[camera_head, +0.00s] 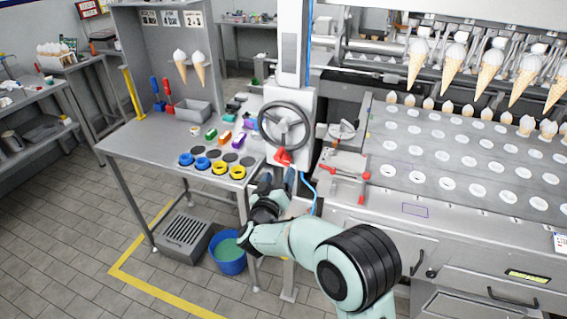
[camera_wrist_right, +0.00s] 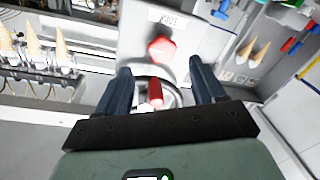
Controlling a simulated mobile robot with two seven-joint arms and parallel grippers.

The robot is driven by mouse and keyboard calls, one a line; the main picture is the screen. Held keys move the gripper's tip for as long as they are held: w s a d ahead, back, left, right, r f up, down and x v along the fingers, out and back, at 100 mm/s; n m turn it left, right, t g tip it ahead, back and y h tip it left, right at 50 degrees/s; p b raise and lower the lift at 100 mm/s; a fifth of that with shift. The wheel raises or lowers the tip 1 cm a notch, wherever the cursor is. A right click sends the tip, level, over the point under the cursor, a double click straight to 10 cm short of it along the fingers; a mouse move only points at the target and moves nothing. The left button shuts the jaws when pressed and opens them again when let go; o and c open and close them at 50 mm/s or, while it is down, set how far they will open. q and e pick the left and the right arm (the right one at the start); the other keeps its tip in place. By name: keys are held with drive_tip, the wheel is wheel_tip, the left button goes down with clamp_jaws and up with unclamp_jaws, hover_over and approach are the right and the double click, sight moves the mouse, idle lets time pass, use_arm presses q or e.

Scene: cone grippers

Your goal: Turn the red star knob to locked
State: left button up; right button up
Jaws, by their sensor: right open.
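The red star knob (camera_wrist_right: 161,48) shows in the wrist view on a pale panel, beyond and between my fingertips. In the head view a red part (camera_head: 283,157), which looks like the knob, sits on the white column below a dark handwheel. My right gripper (camera_wrist_right: 159,68) is open and empty, its two dark fingers spread apart, with a gap to the knob. In the head view my right gripper (camera_head: 277,182) is just below the red part, partly hidden by its own wrist. Which setting the knob is at cannot be told. My left gripper is not in view.
A red handle (camera_wrist_right: 155,92) lies between my fingers, nearer than the knob. The handwheel (camera_head: 284,125) is above. A grey table (camera_head: 130,150) with yellow and blue rings is left. A red-handled clamp (camera_head: 345,172) is right. A blue bucket (camera_head: 229,262) stands below.

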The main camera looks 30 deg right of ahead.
sight(284, 161)
drive_tip(key=p+x, duration=0.1)
drive_tip(key=x, duration=0.5)
drive_tip(key=shift+w, duration=0.25)
drive_tip(key=shift+f, duration=0.1)
drive_tip(key=c, duration=1.1)
